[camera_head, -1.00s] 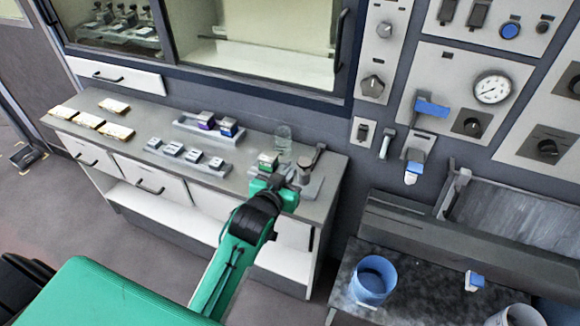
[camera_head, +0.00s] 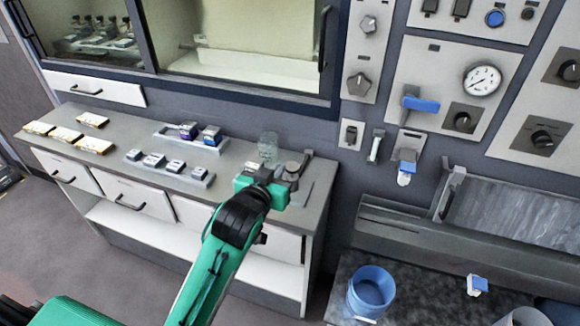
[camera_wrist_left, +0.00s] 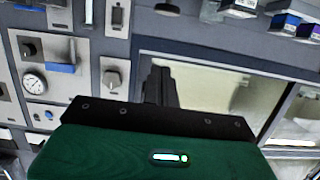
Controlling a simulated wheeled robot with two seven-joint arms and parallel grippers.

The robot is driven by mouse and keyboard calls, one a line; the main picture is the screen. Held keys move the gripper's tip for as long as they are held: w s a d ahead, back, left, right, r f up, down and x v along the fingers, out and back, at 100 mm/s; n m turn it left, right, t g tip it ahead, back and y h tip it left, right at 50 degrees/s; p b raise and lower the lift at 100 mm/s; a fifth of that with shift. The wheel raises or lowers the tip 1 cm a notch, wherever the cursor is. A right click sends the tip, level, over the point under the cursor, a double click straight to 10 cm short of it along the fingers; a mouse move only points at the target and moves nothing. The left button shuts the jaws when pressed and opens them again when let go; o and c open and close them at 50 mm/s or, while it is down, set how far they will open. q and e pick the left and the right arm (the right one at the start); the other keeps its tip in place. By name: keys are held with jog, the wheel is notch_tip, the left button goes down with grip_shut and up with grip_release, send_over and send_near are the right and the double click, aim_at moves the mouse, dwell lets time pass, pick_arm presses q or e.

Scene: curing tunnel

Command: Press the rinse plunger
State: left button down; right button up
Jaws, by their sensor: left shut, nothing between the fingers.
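A short grey round-topped post (camera_head: 292,171) stands on a plate at the right end of the grey bench. It may be the rinse plunger; no label is readable. My left gripper (camera_head: 264,186) is just in front and to the left of this post, over the plate. Its green body hides part of the plate and its fingertips, so I cannot tell whether it touches anything. In the left wrist view its dark fingers (camera_wrist_left: 161,86) are together with nothing between them. My right gripper is not in view.
Trays of small blocks (camera_head: 170,165) sit left on the bench (camera_head: 115,128). The wall panel has a gauge (camera_head: 482,80). A blue tub (camera_head: 371,290) stands lower right.

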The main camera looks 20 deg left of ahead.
pick_arm(q)
jog(key=p, duration=0.2)
send_over(290, 167)
jog(key=s, duration=0.2)
notch_tip(290, 167, down, 2)
jog(key=f, duration=0.1)
jog(key=f+p, duration=0.1)
jog(key=f, duration=0.1)
jog(key=shift+d, duration=0.35)
jog(key=shift+f, duration=0.7)
jog(key=shift+f+b, duration=0.55)
jog(key=shift+f, duration=0.9)
